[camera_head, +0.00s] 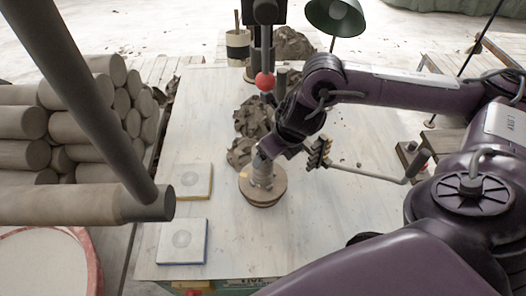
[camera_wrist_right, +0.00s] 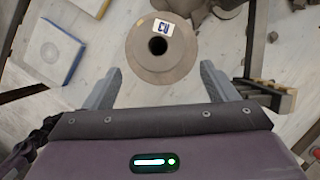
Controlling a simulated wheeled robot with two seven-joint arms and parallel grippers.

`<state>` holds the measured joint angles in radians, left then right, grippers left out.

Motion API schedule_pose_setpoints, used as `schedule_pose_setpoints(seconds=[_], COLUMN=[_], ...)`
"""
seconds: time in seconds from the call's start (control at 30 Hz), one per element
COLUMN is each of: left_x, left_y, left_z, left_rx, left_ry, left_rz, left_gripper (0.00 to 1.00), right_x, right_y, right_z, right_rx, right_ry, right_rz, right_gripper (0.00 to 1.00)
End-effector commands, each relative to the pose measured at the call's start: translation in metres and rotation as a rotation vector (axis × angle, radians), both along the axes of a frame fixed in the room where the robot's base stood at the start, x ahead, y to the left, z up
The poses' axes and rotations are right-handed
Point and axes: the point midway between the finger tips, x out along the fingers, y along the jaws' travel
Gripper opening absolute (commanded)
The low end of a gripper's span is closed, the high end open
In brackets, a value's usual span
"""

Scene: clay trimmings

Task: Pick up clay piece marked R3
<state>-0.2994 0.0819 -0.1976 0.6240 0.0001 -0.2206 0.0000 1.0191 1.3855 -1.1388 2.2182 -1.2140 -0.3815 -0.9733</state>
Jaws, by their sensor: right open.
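The clay piece marked R3 (camera_wrist_right: 158,58) is a round grey-brown disc with a dark central hole and a white label reading R3 near its far edge. In the head view the round piece (camera_head: 263,194) sits on the pale table. My right gripper (camera_wrist_right: 160,78) is open in the right wrist view. Its two fingers stand apart either side of the near part of the disc, with nothing held between them. In the head view my right arm reaches over the table to just above the piece, and the fingertips are hard to make out. My left gripper is not in view.
Two square pads (camera_head: 190,181) (camera_head: 183,241) lie left of the piece. Dark clay lumps (camera_head: 253,118) lie behind it. Stacked clay cylinders (camera_head: 75,115) fill the left side. A green lamp (camera_head: 336,16) is at the back.

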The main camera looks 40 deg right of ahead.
Motion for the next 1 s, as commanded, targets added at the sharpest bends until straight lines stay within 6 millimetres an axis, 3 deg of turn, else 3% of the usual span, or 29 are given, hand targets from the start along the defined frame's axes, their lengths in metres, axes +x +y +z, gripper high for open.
schedule_pose_setpoints(seconds=[0.3, 0.6, 0.9, 1.0], left_x=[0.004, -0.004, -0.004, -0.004], left_y=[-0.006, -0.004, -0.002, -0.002], left_z=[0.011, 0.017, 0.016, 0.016], left_rx=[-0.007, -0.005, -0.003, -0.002], left_ry=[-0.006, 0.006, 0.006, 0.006], left_rz=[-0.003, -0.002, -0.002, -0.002], left_gripper=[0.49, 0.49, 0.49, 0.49], right_x=[0.028, 0.042, 0.044, 0.044], right_y=[0.004, 0.006, 0.005, 0.005], right_z=[0.001, -0.042, -0.047, -0.047], right_rx=[0.001, 0.000, -0.001, -0.001], right_ry=[0.000, 0.003, 0.001, 0.001], right_rz=[0.000, 0.001, 0.001, 0.001], right_gripper=[0.79, 0.79, 0.79, 0.66])
